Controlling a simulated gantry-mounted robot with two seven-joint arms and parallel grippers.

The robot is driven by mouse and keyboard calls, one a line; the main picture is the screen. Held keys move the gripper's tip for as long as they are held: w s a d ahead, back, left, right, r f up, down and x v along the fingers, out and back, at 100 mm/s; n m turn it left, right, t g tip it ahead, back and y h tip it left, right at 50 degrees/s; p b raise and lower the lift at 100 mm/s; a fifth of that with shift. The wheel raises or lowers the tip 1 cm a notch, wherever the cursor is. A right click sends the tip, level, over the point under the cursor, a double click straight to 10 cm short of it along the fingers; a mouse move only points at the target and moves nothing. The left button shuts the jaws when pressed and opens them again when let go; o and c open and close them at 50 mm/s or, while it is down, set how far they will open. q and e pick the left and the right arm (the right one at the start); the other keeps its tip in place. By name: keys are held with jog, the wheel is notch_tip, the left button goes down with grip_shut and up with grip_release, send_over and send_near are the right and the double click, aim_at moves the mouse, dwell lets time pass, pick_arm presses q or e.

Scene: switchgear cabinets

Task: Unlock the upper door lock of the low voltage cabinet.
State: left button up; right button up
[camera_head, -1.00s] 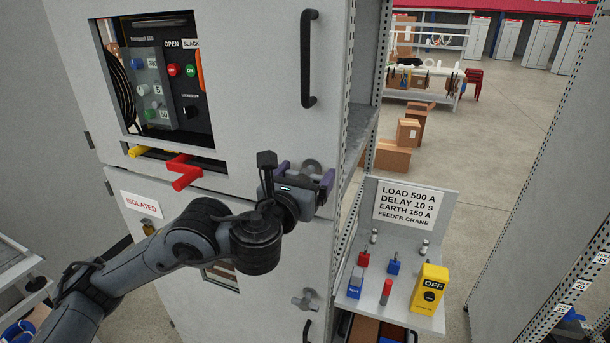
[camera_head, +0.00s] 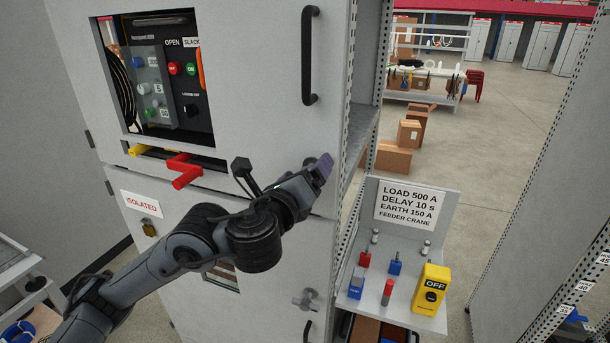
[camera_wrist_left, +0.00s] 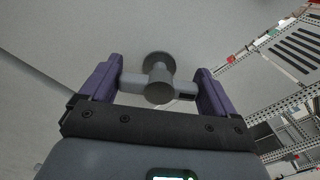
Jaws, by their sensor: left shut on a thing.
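The low voltage cabinet's grey upper door (camera_head: 250,60) stands closed in the head view. Its upper door lock, a grey T-shaped handle (camera_wrist_left: 158,84) on a round base, shows in the left wrist view between my purple fingers. My left gripper (camera_head: 322,170) is at the door's right edge, rolled at a slant, and mostly hides this lock in the head view. In the left wrist view my left gripper (camera_wrist_left: 160,72) is shut on the handle's crossbar, one finger at each end. My right gripper is not in view.
A black door handle (camera_head: 309,57) is above my left gripper. Red (camera_head: 185,172) and yellow (camera_head: 140,150) levers stick out left of it. A similar lower lock (camera_head: 305,299) is below. A shelf with a yellow OFF box (camera_head: 431,290) stands to the right.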

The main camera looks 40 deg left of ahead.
pick_arm(q)
jog(key=n, duration=0.2)
jog(key=n+b, duration=0.1)
jog(key=n, duration=0.2)
jog(key=shift+f+n, duration=0.2)
jog(key=shift+n, duration=0.1)
jog(key=n+b, duration=0.1)
jog(key=n, duration=0.4)
jog(key=shift+a, duration=0.1)
jog(key=shift+n, duration=0.3)
jog(key=o, duration=0.8)
jog(key=shift+s, duration=0.1)
